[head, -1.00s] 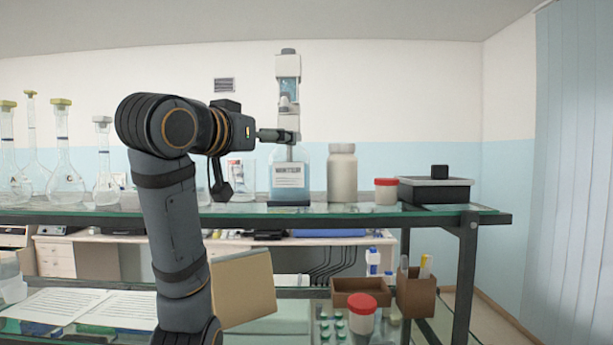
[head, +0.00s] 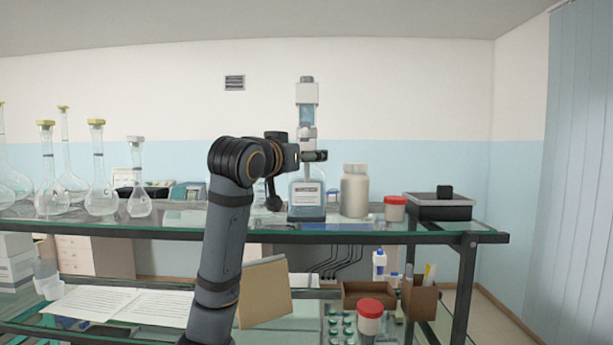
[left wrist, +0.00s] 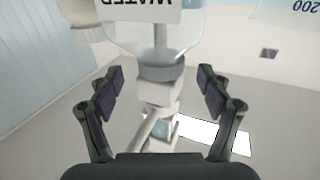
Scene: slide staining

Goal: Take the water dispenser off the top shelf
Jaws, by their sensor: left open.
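The water dispenser (head: 307,196) stands upright on the glass top shelf (head: 250,222). It has a clear bottle with a white label and blue liquid, and a tall pump head above. My left gripper (head: 322,156) is at the dispenser's neck, below the pump head. In the left wrist view the picture is upside down, and the dispenser's neck (left wrist: 158,92) lies between the two spread fingers of my left gripper (left wrist: 160,95). There are gaps on both sides. My right gripper does not show.
A white bottle (head: 355,192), a red-capped jar (head: 395,208) and a black tray (head: 438,208) stand to the right of the dispenser. Several stoppered flasks (head: 101,190) stand to the left. The lower shelf holds papers (head: 120,306) and a brown box (head: 368,289).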

